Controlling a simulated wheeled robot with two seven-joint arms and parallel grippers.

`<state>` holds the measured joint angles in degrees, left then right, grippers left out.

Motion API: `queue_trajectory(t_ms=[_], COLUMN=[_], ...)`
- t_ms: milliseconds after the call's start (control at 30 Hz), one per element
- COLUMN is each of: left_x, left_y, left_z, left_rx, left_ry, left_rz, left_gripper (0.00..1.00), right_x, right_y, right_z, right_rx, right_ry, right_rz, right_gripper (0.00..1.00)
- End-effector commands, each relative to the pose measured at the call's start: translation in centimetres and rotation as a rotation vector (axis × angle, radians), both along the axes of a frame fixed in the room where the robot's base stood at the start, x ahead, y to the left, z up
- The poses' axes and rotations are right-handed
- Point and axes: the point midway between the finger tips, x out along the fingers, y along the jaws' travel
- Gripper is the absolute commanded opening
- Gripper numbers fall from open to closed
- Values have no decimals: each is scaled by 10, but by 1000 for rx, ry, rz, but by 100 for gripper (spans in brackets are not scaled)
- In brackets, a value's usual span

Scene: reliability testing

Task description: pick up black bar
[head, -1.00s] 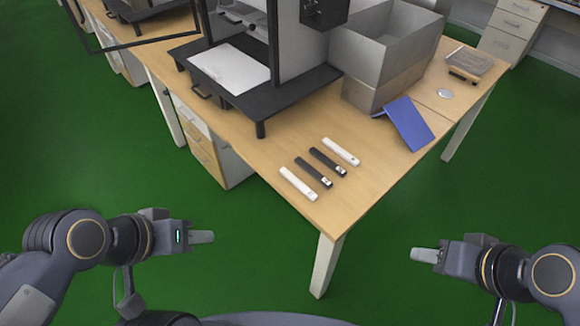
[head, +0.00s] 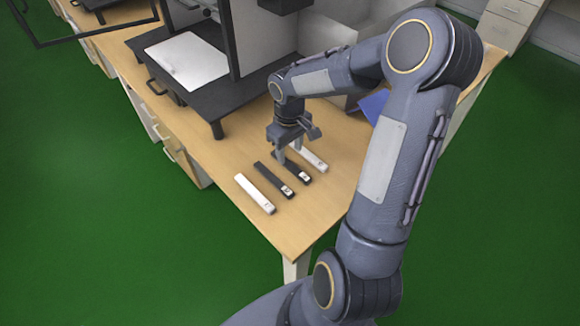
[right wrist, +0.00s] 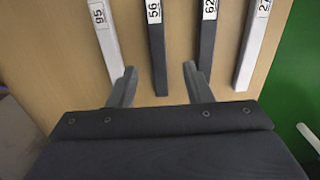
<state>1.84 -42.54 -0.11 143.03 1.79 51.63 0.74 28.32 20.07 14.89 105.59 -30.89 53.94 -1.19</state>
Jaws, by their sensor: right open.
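Two black bars lie between two white bars on the wooden table (head: 226,160). In the head view, the left black bar (head: 272,179) and the right black bar (head: 296,169) show, the right one partly hidden by my gripper. In the right wrist view, the black bar labelled 56 (right wrist: 156,45) runs between the fingers, and the black bar labelled 62 (right wrist: 208,40) lies to their right. My right gripper (right wrist: 160,69) is open and empty, fingers pointing down by the unlabelled end of the 56 bar; its height above the table is unclear. My left gripper is out of view.
A left white bar (head: 254,194) and a right white bar (head: 310,156) flank the black ones closely. A black-based machine (head: 212,94) stands behind. A grey box and a blue object (head: 374,105) are partly hidden by my arm. The table's front corner is clear.

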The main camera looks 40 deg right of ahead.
Motion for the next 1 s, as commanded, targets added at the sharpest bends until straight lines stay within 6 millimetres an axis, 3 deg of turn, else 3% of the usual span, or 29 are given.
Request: queue_trajectory(t_ms=[300, 633, 1000], left_x=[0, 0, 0], left_y=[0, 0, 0], left_z=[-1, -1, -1], left_rx=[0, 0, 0], left_ry=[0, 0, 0], left_rz=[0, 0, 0], left_gripper=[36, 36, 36], right_x=[-5, -4, -4], right_y=[-2, -2, -2], right_z=[-45, -52, -52], right_rx=[2, 1, 1], right_ry=[1, -2, -2], right_rz=[0, -1, -1], right_gripper=[45, 45, 0])
